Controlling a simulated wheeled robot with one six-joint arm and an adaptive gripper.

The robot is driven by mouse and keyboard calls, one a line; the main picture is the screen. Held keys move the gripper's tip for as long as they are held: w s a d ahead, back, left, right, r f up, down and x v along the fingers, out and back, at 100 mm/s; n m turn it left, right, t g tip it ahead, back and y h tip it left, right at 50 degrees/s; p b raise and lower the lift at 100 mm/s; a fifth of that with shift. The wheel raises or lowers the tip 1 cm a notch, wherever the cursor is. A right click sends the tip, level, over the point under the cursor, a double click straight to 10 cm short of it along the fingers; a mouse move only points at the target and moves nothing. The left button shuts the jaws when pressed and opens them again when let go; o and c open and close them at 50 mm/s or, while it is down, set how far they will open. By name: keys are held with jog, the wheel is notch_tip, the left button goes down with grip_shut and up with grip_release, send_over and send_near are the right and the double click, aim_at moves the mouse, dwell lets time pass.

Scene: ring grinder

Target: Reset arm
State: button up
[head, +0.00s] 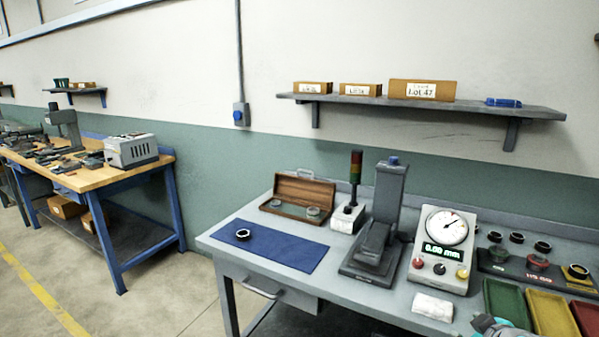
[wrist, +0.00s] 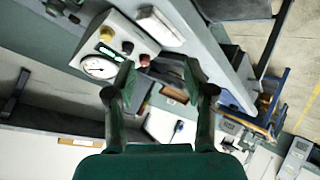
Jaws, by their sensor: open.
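My gripper (wrist: 159,76) shows in the wrist view with its two dark green fingers spread apart and nothing between them. Beyond the fingers, the wrist view shows the bench and wall tilted and almost upside down. The dial gauge (wrist: 100,66) lies beyond and left of the fingers there. In the head view, part of my arm shows at the bottom right edge, over the front of the grey bench (head: 205,240). The fingers cannot be made out in the head view.
On the bench stand the gauge box (head: 443,252), a grey press-like stand (head: 383,215), a signal light (head: 355,172) and an open wooden case (head: 300,192). A ring (head: 243,234) lies on the blue mat (head: 285,250). Coloured trays (head: 552,312) are at right. A shelf (head: 420,105) hangs above.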

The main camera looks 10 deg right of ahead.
jog(key=s+a+f+m+t, duration=0.2)
jog(key=s+a+f+m, duration=0.1)
jog(key=s+a+f, duration=1.3)
jog(key=s+a+r+t+y, duration=0.1)
jog(key=s+a+r, duration=0.1)
jog(key=s, duration=1)
jog(key=s+a+r+m+t+y, duration=0.1)
jog(key=s+a, duration=0.3)
jog(key=s, duration=0.8)
jog(key=shift+s+r+m+t+y, duration=0.15)
jog(key=shift+r+m+t+y, duration=0.2)
jog(key=shift+r, duration=0.3)
jog(key=shift+a, duration=0.1)
jog(key=shift+c, duration=0.5)
dwell(0.3)
